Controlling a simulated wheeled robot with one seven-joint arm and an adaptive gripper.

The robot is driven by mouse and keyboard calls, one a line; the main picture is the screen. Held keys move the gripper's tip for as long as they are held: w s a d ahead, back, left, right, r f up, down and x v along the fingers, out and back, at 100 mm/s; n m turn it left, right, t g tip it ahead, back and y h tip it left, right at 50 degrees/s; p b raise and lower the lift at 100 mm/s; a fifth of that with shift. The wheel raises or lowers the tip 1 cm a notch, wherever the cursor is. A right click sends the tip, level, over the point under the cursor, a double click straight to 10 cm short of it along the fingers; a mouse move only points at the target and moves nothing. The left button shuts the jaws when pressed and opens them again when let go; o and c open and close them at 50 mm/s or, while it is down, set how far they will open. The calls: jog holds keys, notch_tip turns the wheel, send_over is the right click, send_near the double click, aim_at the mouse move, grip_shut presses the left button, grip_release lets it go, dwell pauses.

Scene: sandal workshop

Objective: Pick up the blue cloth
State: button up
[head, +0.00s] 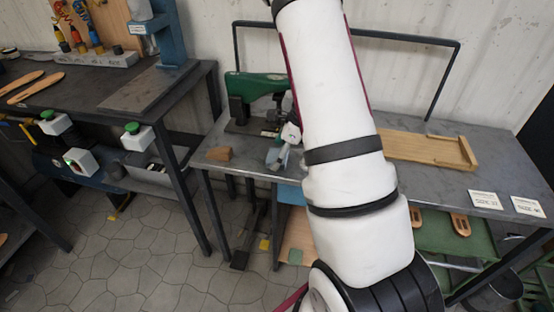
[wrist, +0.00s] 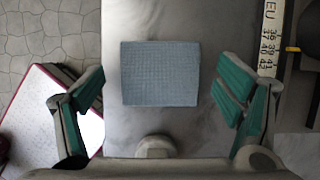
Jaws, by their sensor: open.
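The blue cloth (wrist: 160,73) is a flat, light blue, roughly rectangular piece with a woven texture, lying on the grey metal tabletop (wrist: 140,20) in the wrist view. My gripper (wrist: 160,82) is open above it, with one green-padded finger on each side of the cloth and a gap to each edge. Nothing is between the fingers except the view of the cloth below.
A wooden tray (head: 425,150) and two cards (head: 485,199) lie to the right. Floor shows at left.

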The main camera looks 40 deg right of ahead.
aim_at(273, 156)
jog(key=c, duration=1.1)
jog(key=shift+r, duration=0.1)
jog(key=shift+c, duration=0.2)
jog(key=shift+r, duration=0.5)
jog(key=r, duration=0.2)
jog(key=shift+s+r+p, duration=0.3)
jog(key=shift+p, duration=0.1)
jog(key=s+a+r, duration=0.1)
jog(key=s+a, duration=0.2)
jog(key=s, duration=1.2)
jog(key=shift+a+r, duration=0.15)
